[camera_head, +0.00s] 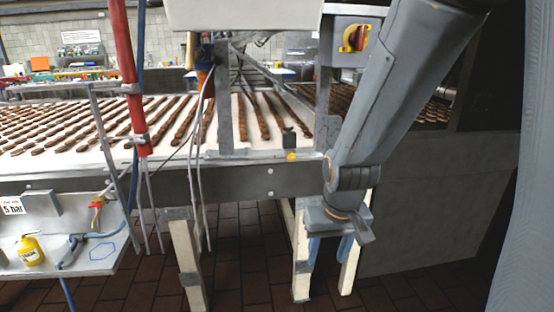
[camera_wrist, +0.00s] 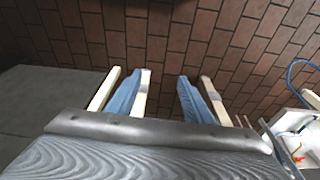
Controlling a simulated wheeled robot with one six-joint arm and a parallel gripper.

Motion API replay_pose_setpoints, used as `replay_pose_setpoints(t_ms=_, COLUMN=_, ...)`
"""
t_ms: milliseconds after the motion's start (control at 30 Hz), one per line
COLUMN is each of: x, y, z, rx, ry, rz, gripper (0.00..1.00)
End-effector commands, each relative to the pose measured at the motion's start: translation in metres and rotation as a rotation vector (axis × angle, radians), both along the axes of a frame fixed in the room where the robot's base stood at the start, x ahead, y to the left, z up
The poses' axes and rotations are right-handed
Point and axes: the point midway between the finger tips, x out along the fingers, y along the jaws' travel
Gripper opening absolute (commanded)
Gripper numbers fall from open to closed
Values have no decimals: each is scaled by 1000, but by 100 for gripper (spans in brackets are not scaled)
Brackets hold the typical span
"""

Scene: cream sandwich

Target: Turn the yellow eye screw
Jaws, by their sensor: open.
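A small yellow piece (camera_head: 291,156), which looks like the eye screw, sits on the front edge of the conveyor frame, just below a small dark block. It is too small for me to make out its eye or its angle. I cannot pick it out in the wrist view. My gripper (camera_head: 329,250) hangs in front of the conveyor frame, below and to the right of the yellow piece and apart from it. Its two blue fingers point down. In the wrist view my gripper (camera_wrist: 160,92) is open, with nothing between the fingers and brick floor beyond.
The conveyor frame (camera_head: 240,181) spans the view on cream legs (camera_head: 187,265), carrying rows of brown biscuits. A red post (camera_head: 124,60) and hanging cables stand left of centre. A white panel (camera_head: 100,262) at left holds a yellow fitting (camera_head: 30,251) and blue hose. A red-yellow switch (camera_head: 355,38) is above.

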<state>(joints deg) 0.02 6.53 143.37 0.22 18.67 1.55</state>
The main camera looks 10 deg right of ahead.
Motion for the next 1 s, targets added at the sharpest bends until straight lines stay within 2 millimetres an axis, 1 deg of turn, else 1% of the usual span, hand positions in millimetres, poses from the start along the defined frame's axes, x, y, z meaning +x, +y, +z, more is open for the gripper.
replay_pose_setpoints(t_ms=33, x=28, y=0, z=-2, rx=2, ry=-67, rz=-9, gripper=46)
replay_pose_setpoints(t_ms=67, x=46, y=0, z=-3, rx=3, ry=-116, rz=-14, gripper=46)
replay_pose_setpoints(t_ms=100, x=72, y=0, z=-3, rx=5, ry=-185, rz=-21, gripper=46)
replay_pose_setpoints(t_ms=167, x=109, y=1, z=-3, rx=11, ry=-291, rz=-32, gripper=46)
replay_pose_setpoints(t_ms=200, x=133, y=1, z=-3, rx=15, ry=-361, rz=-40, gripper=46)
replay_pose_setpoints(t_ms=267, x=166, y=1, z=0, rx=22, ry=-467, rz=-51, gripper=46)
replay_pose_setpoints(t_ms=300, x=187, y=1, z=2, rx=27, ry=-538, rz=-57, gripper=46)
replay_pose_setpoints(t_ms=400, x=233, y=2, z=9, rx=44, ry=-714, rz=-73, gripper=46)
replay_pose_setpoints(t_ms=500, x=270, y=1, z=18, rx=65, ry=-889, rz=-89, gripper=46)
replay_pose_setpoints(t_ms=600, x=296, y=1, z=29, rx=87, ry=-1049, rz=-100, gripper=46)
replay_pose_setpoints(t_ms=700, x=309, y=1, z=37, rx=107, ry=-1182, rz=-107, gripper=46)
replay_pose_setpoints(t_ms=833, x=317, y=0, z=46, rx=127, ry=-1301, rz=-112, gripper=46)
replay_pose_setpoints(t_ms=1000, x=322, y=0, z=52, rx=138, ry=-1365, rz=-114, gripper=46)
